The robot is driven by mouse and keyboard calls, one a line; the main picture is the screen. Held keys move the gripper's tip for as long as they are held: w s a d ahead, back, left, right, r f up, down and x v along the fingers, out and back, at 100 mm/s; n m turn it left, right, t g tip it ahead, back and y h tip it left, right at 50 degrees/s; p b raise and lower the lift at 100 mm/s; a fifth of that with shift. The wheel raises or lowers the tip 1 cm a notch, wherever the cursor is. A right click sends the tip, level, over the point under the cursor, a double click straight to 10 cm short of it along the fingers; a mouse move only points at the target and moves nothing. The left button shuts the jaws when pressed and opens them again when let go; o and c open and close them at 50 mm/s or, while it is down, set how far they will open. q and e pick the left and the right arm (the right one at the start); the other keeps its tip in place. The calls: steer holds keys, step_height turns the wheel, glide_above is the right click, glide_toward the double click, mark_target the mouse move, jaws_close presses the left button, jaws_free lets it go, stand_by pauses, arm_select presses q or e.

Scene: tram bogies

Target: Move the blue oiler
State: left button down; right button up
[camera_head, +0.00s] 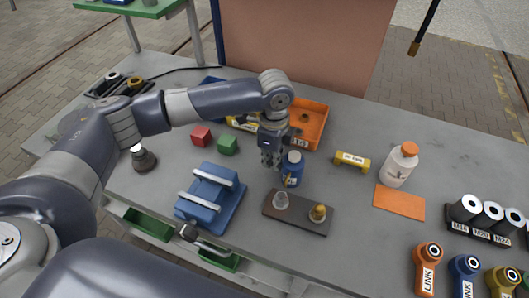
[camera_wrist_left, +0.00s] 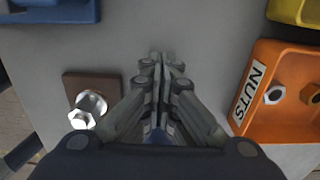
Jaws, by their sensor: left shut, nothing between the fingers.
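My right gripper is not in view.
A dark plate (camera_head: 290,224) holds two fittings in front of the oiler. A blue vise (camera_head: 210,198) stands to the left. An orange NUTS bin (camera_head: 318,127) is behind.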

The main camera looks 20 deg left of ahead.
mark_target(292, 175)
arm_select(q)
steer(key=shift+d+r, duration=0.1)
steer(key=shift+d, duration=0.15)
steer(key=d+p, duration=0.4)
steer(key=d, duration=0.5)
steer(key=shift+s+d, duration=0.1)
steer(key=shift+s, duration=0.1)
steer(key=shift+d, duration=0.15)
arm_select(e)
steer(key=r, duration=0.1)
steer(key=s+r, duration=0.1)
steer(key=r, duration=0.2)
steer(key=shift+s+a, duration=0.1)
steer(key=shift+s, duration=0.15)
